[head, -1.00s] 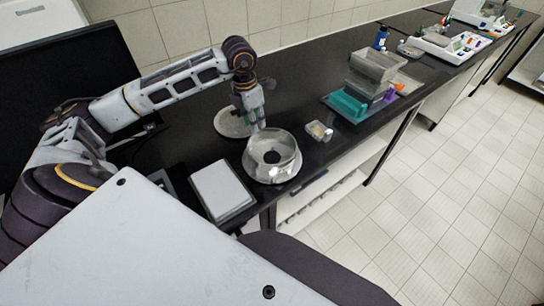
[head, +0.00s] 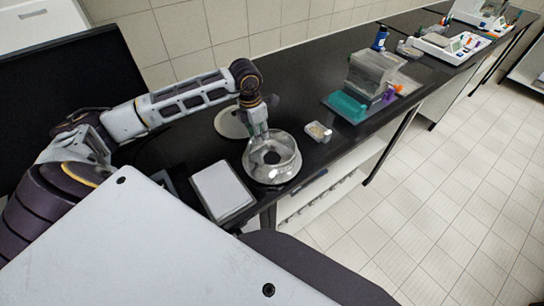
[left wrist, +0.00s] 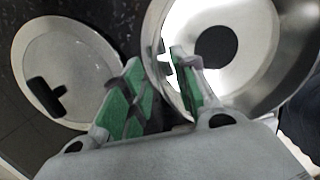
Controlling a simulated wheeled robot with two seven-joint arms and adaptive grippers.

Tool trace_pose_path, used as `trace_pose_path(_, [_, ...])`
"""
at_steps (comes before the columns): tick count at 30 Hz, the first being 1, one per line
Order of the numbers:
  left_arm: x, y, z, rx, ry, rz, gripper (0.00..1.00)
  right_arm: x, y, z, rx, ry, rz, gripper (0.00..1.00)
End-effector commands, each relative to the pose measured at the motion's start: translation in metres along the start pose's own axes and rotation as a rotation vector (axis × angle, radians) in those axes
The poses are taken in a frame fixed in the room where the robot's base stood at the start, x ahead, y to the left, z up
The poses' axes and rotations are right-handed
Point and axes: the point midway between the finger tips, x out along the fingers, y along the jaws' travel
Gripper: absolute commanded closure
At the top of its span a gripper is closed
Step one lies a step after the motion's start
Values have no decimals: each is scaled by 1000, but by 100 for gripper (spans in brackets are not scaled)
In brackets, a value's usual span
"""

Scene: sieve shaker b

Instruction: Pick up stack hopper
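The stack hopper, as I take it, is the round, shiny grey bowl (head: 285,166) with a dark hole in its middle, upright on the black bench. In the left wrist view the bowl (left wrist: 265,85) fills the upper right. My left gripper (head: 264,137) is at the bowl's far rim, pointing down. In the left wrist view its green-padded fingers (left wrist: 156,58) stand apart, with the bowl's near wall passing between them. Whether either finger touches the wall I cannot tell. My right gripper is not in view.
A round pale lid (head: 228,124) with a black handle lies just left of the bowl. A flat grey-white box (head: 222,190) lies nearer. A small clear dish (head: 318,132) and a teal tray (head: 345,108) with a grey box (head: 371,75) stand right. The bench's front edge is close.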

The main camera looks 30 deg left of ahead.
Motion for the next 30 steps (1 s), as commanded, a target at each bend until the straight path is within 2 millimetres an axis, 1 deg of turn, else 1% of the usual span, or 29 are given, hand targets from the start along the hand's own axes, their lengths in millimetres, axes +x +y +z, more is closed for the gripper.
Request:
trace_pose_path(3, [12, 0, 0, -1, 2, -1, 71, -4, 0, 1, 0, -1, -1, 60])
trace_pose_path(7, [20, 0, 0, 0, 0, 0, 71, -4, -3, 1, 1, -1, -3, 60])
trace_pose_path(15, [22, 0, 0, 0, 0, 1, 71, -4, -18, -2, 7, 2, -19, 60])
trace_pose_path(21, [22, 0, 0, 0, 0, 1, 71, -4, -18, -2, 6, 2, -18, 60])
trace_pose_path(22, [22, 0, 0, 0, 0, 1, 73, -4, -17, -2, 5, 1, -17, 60])
trace_pose_path(23, [22, 0, 0, 0, 0, 1, 77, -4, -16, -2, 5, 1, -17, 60])
trace_pose_path(28, [22, 0, 0, 0, 0, 1, 98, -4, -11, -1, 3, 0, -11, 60])
trace_pose_path(30, [21, 0, 0, 0, 0, 1, 100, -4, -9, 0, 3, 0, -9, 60])
